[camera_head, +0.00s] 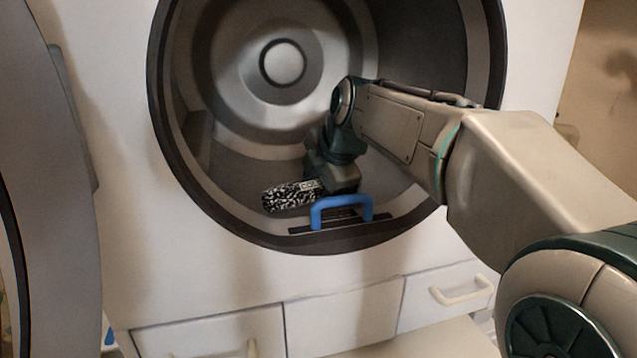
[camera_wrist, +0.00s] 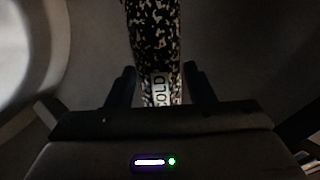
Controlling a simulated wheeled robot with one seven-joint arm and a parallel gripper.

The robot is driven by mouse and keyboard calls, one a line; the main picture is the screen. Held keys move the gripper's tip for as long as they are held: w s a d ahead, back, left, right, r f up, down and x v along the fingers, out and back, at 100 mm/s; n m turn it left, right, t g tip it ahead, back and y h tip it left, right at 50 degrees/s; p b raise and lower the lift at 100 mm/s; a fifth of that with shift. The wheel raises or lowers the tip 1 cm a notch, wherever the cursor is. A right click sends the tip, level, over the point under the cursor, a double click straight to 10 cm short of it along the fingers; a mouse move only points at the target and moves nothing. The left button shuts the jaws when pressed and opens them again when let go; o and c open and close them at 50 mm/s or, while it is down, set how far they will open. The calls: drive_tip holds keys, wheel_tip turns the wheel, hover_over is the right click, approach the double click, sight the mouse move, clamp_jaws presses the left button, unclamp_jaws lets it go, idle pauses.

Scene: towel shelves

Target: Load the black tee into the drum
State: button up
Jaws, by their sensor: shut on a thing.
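The black tee (camera_head: 290,196) shows as a black-and-white speckled bundle inside the lower front of the drum (camera_head: 235,85). Whether the tee touches the drum floor I cannot tell.
The blue handle (camera_head: 341,202) stands at the bottom lip of the opening, close to my wrist. The dark rim (camera_head: 163,120) surrounds the opening. The round door (camera_head: 50,180) is swung open at left. Drawers (camera_head: 450,297) lie below. The drum's back and left are clear.

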idle(0.3)
drive_tip(key=o, duration=1.1)
drive_tip(key=shift+o, duration=0.2)
drive_tip(key=shift+s+r, duration=0.1)
drive_tip(key=v, duration=1.3)
drive_tip(key=shift+r+b, duration=0.3)
drive_tip(key=shift+b, duration=0.05)
